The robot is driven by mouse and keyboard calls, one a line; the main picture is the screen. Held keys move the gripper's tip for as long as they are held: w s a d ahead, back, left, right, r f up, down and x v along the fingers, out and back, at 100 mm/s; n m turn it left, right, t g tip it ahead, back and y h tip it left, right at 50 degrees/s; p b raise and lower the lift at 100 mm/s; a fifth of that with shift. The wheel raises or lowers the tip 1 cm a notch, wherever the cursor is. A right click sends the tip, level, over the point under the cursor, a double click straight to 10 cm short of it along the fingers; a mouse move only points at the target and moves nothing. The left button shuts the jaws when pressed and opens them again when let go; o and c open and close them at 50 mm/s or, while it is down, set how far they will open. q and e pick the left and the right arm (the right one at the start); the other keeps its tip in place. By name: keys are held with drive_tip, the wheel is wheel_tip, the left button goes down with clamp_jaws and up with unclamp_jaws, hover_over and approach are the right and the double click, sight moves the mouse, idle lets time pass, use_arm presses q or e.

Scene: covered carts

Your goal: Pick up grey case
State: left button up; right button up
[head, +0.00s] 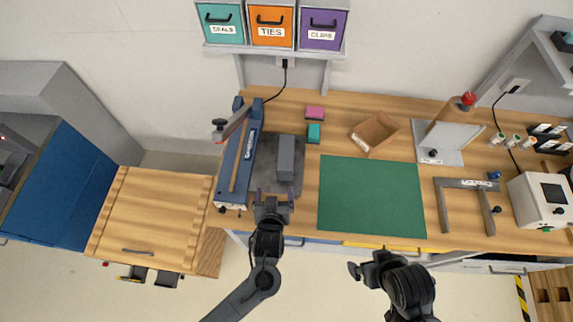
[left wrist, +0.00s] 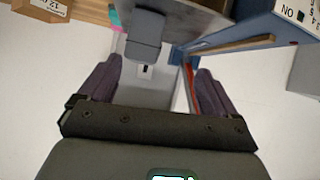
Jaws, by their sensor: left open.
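My left gripper (head: 274,194) is open and empty at the near edge of the mat, just short of the case. In the left wrist view the case (left wrist: 146,32) shows ahead, between the lines of the two spread fingers (left wrist: 156,75) and apart from them. My right gripper (head: 358,270) is in front of the bench; its jaws are too small to read.
A blue long-bodied device (head: 238,180) stands close left of the case. Pink (head: 314,112) and teal (head: 313,133) blocks lie behind it at the right. A green mat (head: 370,197) is bare.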

use_arm(q)
drive_tip(key=m+t+b, duration=0.1)
drive_tip(key=t+b, duration=0.1)
approach(285, 163)
drive_tip(key=w+f, duration=0.1)
drive_tip(key=w, duration=0.1)
drive_tip(key=x, duration=0.3)
drive_tip(key=shift+w, duration=0.35)
drive_tip(key=shift+x, duration=3.3)
drive_tip(key=shift+d+f, duration=0.1)
use_arm(e)
wheel_tip(285, 163, down, 3)
drive_tip(key=shift+f, duration=0.1)
use_arm(q)
drive_tip(key=c, duration=1.4)
